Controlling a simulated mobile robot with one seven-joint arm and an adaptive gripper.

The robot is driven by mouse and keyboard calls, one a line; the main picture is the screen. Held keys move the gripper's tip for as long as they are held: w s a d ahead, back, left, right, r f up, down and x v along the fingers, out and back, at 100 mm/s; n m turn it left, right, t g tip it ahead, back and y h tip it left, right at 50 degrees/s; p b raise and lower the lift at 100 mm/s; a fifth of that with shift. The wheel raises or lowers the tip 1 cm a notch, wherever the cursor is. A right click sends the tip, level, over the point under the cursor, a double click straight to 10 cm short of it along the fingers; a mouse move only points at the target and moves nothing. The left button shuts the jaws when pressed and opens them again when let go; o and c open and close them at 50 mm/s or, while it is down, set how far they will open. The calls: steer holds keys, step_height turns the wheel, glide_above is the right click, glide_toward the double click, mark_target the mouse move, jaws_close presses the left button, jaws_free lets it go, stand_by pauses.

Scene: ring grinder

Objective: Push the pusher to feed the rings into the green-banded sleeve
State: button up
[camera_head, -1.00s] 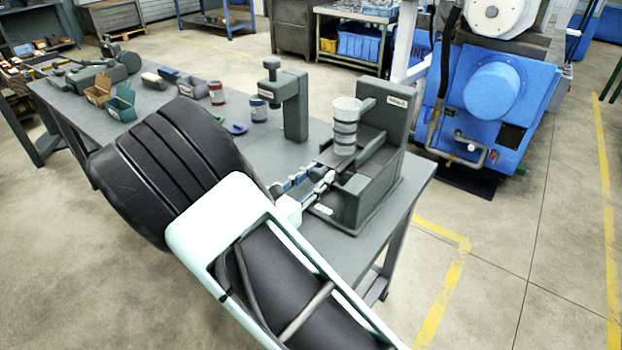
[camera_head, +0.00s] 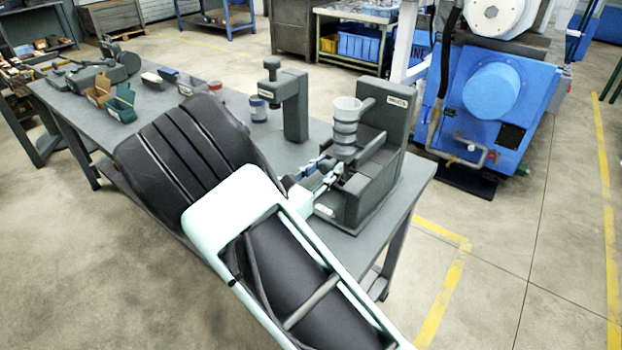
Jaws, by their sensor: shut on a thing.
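The ring fixture (camera_head: 368,188) is a dark grey block with a tall back plate, standing at the right end of the bench. A stack of pale grey rings in a clear-topped column (camera_head: 345,128) stands upright over its channel. My gripper (camera_head: 334,172) is at the left front of the fixture, just below the column, with its fingers shut on the pusher. The pusher itself is mostly hidden by the fingers and too small to make out. I cannot make out the green-banded sleeve; my arm covers part of the bench.
A grey press-like stand (camera_head: 294,105) rises from the bench (camera_head: 395,215) left of the fixture. A blue-banded jar (camera_head: 258,108) stands beside it. Small orange and green bins (camera_head: 120,104) sit farther left. A blue machine (camera_head: 490,100) stands behind on the floor.

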steer(key=shift+r, duration=0.1)
stand_by(0.4)
steer(key=shift+p+v, duration=0.6)
steer(key=shift+v, duration=2.6)
steer(key=o, duration=1)
steer(key=shift+o, duration=0.2)
steer(key=shift+p+v, duration=0.35)
steer(key=shift+v, duration=2.2)
